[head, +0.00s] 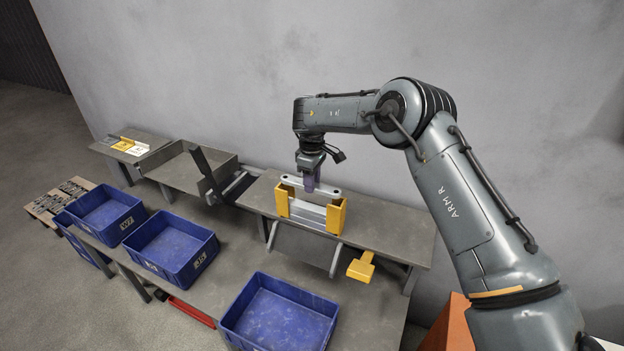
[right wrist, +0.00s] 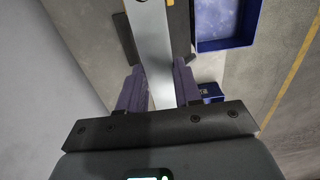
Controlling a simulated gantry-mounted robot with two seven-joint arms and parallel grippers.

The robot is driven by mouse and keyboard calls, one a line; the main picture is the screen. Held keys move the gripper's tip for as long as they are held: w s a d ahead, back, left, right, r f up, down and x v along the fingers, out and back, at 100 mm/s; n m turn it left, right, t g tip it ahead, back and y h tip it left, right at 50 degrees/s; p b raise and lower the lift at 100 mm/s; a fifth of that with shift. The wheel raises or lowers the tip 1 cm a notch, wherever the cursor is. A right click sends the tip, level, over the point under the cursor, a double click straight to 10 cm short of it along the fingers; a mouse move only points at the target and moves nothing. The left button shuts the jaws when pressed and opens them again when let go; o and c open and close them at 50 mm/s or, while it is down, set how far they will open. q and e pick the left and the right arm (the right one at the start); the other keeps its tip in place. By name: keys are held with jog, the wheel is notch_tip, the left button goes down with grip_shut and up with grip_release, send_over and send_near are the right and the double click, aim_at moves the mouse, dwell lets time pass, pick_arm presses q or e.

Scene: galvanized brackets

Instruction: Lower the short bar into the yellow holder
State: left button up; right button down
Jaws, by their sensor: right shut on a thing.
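The yellow holder (head: 337,216) stands on the raised grey shelf, with two upright yellow ends and pale metal between them. My right gripper (head: 309,184) points down above its middle. It is shut on the short bar (head: 327,191), a pale metal bar lying roughly level across the top of the holder, from one yellow end towards the other. I cannot tell whether the bar touches the yellow ends. In the right wrist view the short bar (right wrist: 151,42) runs between the two purple fingers (right wrist: 159,88). My left gripper is not in view.
Blue bins (head: 281,312) stand on the lower bench in front. A yellow block (head: 361,267) sticks out at the shelf's front edge. Grey trays and a plate with yellow and white patches (head: 127,146) lie at the left. A wall stands close behind. The shelf right of the holder is clear.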

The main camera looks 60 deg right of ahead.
jog(key=shift+f+b, duration=0.95)
jog(key=shift+f, duration=0.45)
jog(key=shift+f+b, duration=0.65)
jog(key=shift+f, duration=0.1)
jog(key=c, duration=0.7)
grip_release()
notch_tip(320, 180, up, 10)
jog(key=shift+r+p, duration=0.25)
jog(key=shift+p, duration=0.95)
jog(key=shift+r, duration=0.1)
